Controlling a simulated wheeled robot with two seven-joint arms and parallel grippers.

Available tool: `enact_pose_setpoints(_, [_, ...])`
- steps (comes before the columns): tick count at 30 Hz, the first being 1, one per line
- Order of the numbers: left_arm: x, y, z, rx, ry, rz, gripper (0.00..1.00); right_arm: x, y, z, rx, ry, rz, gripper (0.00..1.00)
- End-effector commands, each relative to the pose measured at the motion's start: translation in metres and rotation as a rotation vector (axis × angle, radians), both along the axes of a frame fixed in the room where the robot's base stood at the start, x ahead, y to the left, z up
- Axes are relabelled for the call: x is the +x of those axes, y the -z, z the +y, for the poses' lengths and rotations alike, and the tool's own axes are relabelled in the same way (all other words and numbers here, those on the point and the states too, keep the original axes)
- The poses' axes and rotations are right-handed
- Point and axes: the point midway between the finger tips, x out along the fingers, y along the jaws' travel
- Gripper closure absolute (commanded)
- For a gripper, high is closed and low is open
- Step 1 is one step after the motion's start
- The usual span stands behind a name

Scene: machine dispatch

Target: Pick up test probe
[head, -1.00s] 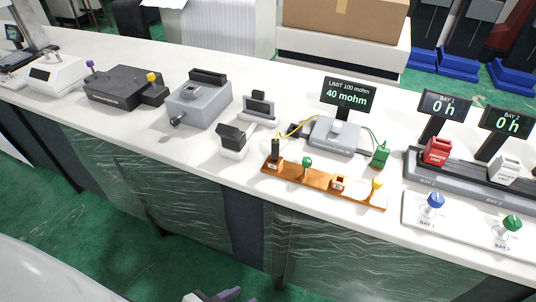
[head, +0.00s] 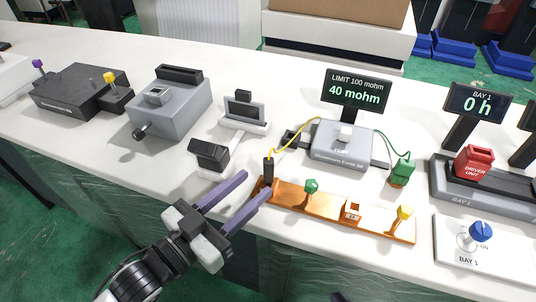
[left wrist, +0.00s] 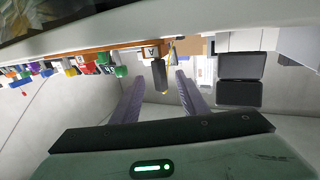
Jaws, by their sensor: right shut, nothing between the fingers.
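The test probe (head: 268,168) is a black upright handle with a yellow cable, standing at the left end of the orange rack (head: 330,208). In the left wrist view the probe (left wrist: 159,75) shows between the fingertips. My left gripper (head: 258,182) is open, with its two purple fingers pointing at the probe from the front left. Its fingertips (left wrist: 159,80) are close to the probe; I cannot tell whether they touch it. A small dark tip of my right gripper (head: 338,297) shows at the bottom edge, shut and mostly out of view.
A green plug (head: 311,187) and a yellow plug (head: 403,216) stand on the rack. The grey tester (head: 342,150) with a 40 mohm screen is behind it. A black-headed device (head: 210,156) stands just left of the probe. The counter's front edge runs below the rack.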

Motion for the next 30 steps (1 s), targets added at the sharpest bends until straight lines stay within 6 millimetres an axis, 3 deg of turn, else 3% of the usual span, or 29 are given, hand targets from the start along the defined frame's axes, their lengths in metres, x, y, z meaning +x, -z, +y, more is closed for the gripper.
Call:
enact_pose_setpoints(4, [0.014, -0.008, -0.016, -0.011, 0.02, -0.02, 0.6, 0.007, -0.006, 0.002, 0.004, 0.0, -0.017, 1.0])
enact_pose_setpoints(12, [0.037, -0.007, -0.035, -0.008, 0.018, -0.017, 0.6, -0.01, 0.004, 0.003, 0.004, -0.003, 0.021, 1.0])
enact_pose_setpoints(22, [0.072, -0.011, -0.061, -0.008, 0.016, -0.017, 0.6, -0.01, 0.002, 0.002, 0.004, 0.0, 0.021, 1.0])
enact_pose_setpoints(30, [0.078, -0.009, -0.067, -0.007, 0.016, -0.015, 0.6, -0.003, -0.001, -0.001, 0.002, 0.004, 0.009, 1.0])
